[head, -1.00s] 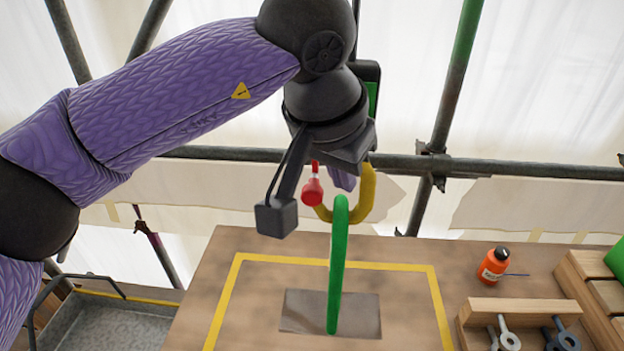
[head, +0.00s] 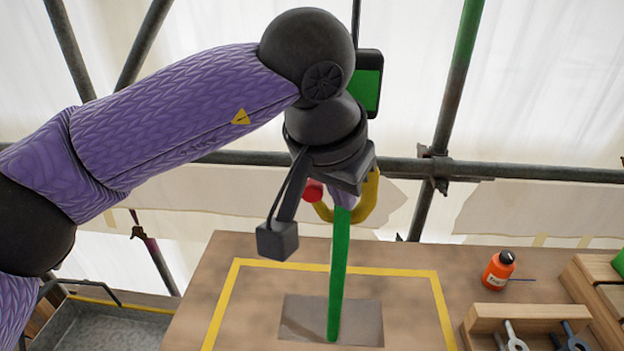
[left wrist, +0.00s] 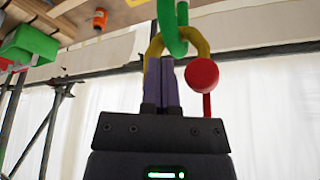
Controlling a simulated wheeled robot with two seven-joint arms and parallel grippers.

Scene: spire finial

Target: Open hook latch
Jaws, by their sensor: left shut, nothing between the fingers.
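The yellow hook (head: 369,200) hangs above the bench behind my left wrist; only its lower curve shows in the head view. A red ball-ended latch (head: 313,191) sits at its left, partly covered. A long green bar (head: 337,280) runs below the hook in front of the bench. In the left wrist view the yellow hook (left wrist: 201,44) arches behind a green loop (left wrist: 172,28), with the red ball (left wrist: 202,75) at its right. My left gripper (head: 343,194) is shut and empty; its purple fingertips (left wrist: 161,62) overlap the hook's opening, left of the red ball. Contact cannot be told.
The wooden bench (head: 225,290) has a yellow outline and a grey plate (head: 360,322). An orange bottle (head: 498,270) and a wooden rack (head: 483,323) with metal eye-shaped pieces stand at right. A horizontal scaffold pipe (head: 530,171) crosses behind. The bench left of the plate is clear.

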